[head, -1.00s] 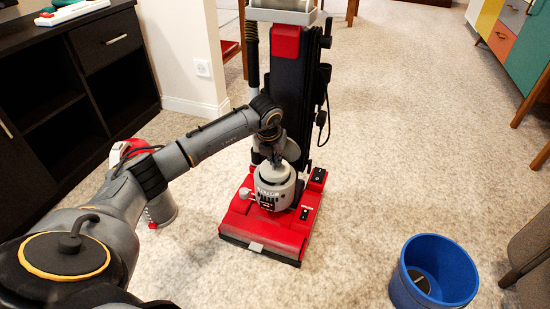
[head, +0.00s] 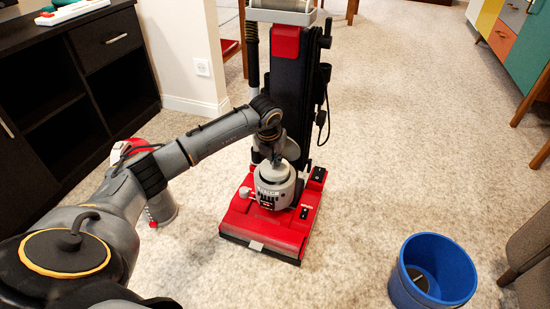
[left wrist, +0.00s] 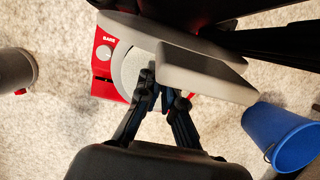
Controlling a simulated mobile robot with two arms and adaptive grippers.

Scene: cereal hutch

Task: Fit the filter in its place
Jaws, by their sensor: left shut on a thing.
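My left gripper (head: 275,159) is over the base of the red upright vacuum (head: 268,226). It is shut on the pale grey round filter (head: 274,172), which is at the top of the light grey round housing (head: 274,191) on that base. I cannot tell if the filter is fully seated. In the left wrist view the dark fingers (left wrist: 164,98) are together over a pale speckled disc (left wrist: 134,70), with the red base around it. A grey part of the vacuum hides some of the disc. My right gripper is not in view.
A grey canister with a red top (head: 162,206) stands on the carpet to the left, partly behind my left arm. A blue bin (head: 432,270) with a dark round thing inside stands at the right front. A black cabinet (head: 60,95) is at the left. The carpet between vacuum and bin is clear.

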